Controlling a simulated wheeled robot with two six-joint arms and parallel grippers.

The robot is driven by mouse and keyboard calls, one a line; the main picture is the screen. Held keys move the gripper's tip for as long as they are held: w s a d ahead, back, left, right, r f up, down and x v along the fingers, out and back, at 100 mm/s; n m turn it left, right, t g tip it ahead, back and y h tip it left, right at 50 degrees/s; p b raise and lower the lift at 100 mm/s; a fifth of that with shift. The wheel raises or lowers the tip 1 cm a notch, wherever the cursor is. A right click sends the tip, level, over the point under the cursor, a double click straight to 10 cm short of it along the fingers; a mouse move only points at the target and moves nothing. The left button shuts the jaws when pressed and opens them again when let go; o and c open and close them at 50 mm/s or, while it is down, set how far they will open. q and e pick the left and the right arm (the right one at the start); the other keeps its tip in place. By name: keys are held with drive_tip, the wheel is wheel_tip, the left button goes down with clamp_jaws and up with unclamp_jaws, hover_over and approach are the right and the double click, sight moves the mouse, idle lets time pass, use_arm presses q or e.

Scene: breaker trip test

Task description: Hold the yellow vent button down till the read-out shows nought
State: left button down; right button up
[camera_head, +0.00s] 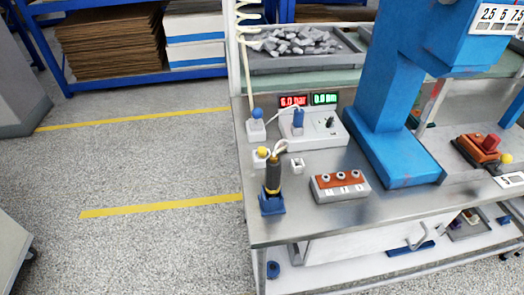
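A small yellow button (262,152) sits on a white block (260,162) near the bench's left edge, just behind a dark tool in a blue stand. Another small yellow knob (506,158) shows at the far right beside a red button; I cannot tell from the picture alone which is labelled as vent. A red-lit read-out (293,101) on a white console shows what looks like 6.0 bar. A green-lit read-out (324,99) beside it seems to show 0.0, its unit too small to read surely. Neither of my grippers is clearly in view.
A blue press frame (390,120) stands on the bench, with an orange-topped block (340,186) in front. The dark tool (272,176) stands upright in its blue stand (271,206). A blue-knobbed white block (256,127) is behind. A tray of grey pieces (300,62) lies at the back.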

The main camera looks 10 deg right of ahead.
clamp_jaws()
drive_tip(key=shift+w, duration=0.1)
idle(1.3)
